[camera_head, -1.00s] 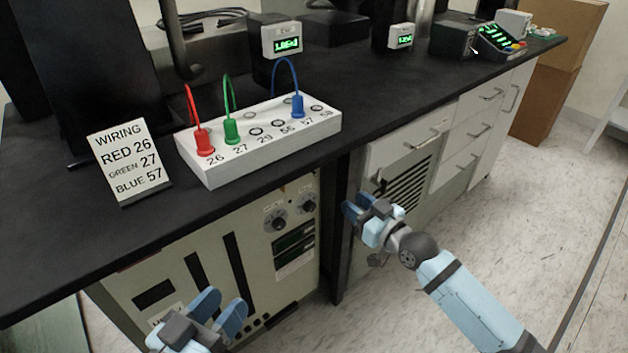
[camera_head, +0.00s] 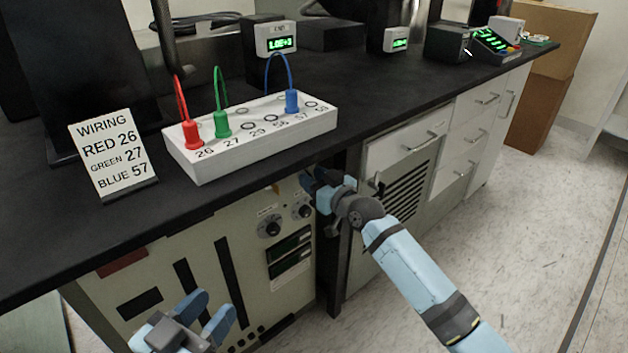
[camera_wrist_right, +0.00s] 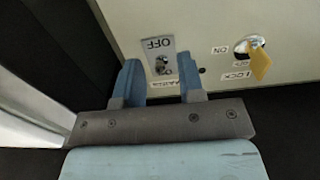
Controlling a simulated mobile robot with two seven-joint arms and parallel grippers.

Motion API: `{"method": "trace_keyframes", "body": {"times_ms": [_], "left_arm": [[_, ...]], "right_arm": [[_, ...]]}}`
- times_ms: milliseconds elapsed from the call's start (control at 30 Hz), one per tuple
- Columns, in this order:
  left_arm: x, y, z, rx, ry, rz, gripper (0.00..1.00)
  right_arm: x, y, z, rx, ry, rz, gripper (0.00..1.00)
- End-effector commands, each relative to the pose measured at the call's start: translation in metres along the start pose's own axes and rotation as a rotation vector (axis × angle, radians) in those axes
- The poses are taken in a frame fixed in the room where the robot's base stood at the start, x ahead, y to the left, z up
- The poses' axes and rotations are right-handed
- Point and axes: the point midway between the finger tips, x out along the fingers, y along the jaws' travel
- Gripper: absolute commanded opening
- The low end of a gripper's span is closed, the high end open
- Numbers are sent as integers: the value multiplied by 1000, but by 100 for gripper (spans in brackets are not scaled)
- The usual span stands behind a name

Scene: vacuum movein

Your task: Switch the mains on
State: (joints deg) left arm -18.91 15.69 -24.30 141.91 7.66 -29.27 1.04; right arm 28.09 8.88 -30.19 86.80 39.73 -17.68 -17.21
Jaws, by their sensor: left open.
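A small toggle switch on a metal plate marked OFF (camera_wrist_right: 161,66) shows in the right wrist view, on a pale panel. A small label below it is hard to read. My right gripper (camera_wrist_right: 162,80) is open, with its two blue fingers on either side of the plate in that view; I cannot tell whether they touch it. In the head view my right gripper (camera_head: 312,183) is under the bench edge, at the upper right corner of the cream cabinet (camera_head: 150,270), and hides the switch. My left gripper (camera_head: 212,306) is open and empty, low in front of the cabinet.
A yellow key-like part (camera_wrist_right: 260,62) sits right of the switch, by ON and LOCK labels. The black bench top (camera_head: 380,105) overhangs the cabinet. On it stand a white socket block (camera_head: 255,150) with red, green and blue leads and a wiring card (camera_head: 112,155). Open floor lies right.

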Motion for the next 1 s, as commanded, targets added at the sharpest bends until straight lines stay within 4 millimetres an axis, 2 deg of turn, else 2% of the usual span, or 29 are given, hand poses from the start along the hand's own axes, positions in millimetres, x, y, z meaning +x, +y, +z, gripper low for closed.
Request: {"method": "trace_keyframes", "body": {"times_ms": [100, 233, 267, 433, 600, 700, 1000], "left_arm": [[0, 0, 0, 0, 0, 0, 43], [0, 0, 0, -1, 0, 1, 43], [0, 0, 0, -1, 0, 1, 43], [0, 0, -2, -2, 0, 1, 43], [-1, 2, -25, -29, 13, 3, 43], [-7, 10, -30, -120, 15, -16, 43], [-15, 11, -79, -162, 128, -60, 43]], "right_arm": [[0, 0, 0, 0, 0, 0, 34], [0, 0, 0, 0, 0, 0, 4], [0, 0, 0, 0, 0, 0, 0], [0, 0, -2, 0, -2, 0, 0], [0, 0, -10, 0, -42, 0, 0], [0, 0, -14, 0, -83, 0, 0], [-1, 0, -20, 0, -213, 0, 0]]}}
